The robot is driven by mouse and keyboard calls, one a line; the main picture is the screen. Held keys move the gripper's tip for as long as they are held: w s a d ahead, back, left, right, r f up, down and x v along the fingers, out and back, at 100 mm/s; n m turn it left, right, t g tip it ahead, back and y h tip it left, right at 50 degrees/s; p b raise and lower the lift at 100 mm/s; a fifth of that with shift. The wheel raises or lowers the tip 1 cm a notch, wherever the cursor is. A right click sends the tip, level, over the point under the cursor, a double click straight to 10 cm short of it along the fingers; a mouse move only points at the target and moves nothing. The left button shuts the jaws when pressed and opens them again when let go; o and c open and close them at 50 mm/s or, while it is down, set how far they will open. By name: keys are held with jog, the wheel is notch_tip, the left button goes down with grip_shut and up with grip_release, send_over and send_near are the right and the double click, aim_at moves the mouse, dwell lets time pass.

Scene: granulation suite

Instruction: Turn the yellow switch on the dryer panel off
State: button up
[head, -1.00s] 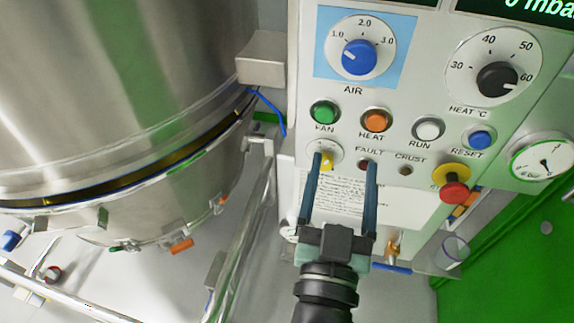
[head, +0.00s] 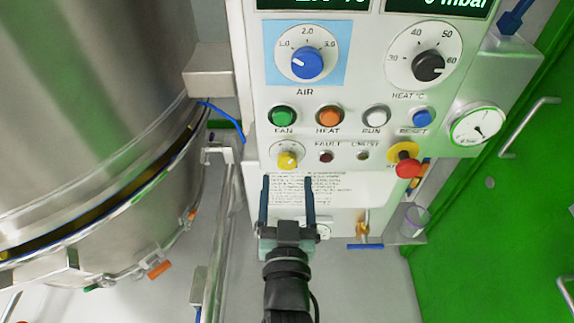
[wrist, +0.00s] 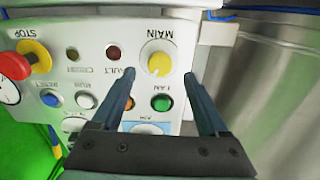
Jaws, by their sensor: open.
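The yellow switch (head: 288,160) is a small round knob on a white dial, at the lower left of the dryer panel (head: 345,88). In the wrist view the switch (wrist: 159,63) appears upside down with the label MAIN; its exact pointer setting is too small to read. My gripper (head: 287,180) is open and empty, its two dark fingers pointing at the panel just below the switch in the head view. In the wrist view the fingertips (wrist: 160,76) lie to either side of the knob, apart from it.
Green FAN (head: 283,116) and orange HEAT (head: 329,117) buttons sit above the switch, small FAULT (head: 326,156) and CRUST lamps to its right. A red stop knob (head: 408,168) sticks out further right. The steel vessel (head: 95,110) and piping stand left.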

aim_at(288, 165)
jog(key=shift+w+p, duration=0.45)
jog(key=shift+w, duration=1.55)
grip_shut()
jog(key=shift+n+b, duration=0.3)
jog(key=shift+f+n+b, duration=0.15)
jog(key=shift+n+b, duration=0.45)
jog(key=shift+n, duration=0.4)
jog(key=n+b, duration=0.1)
jog(key=n, duration=0.2)
jog(key=shift+n, duration=0.3)
jog(key=n, duration=0.5)
jog(key=shift+n, duration=0.3)
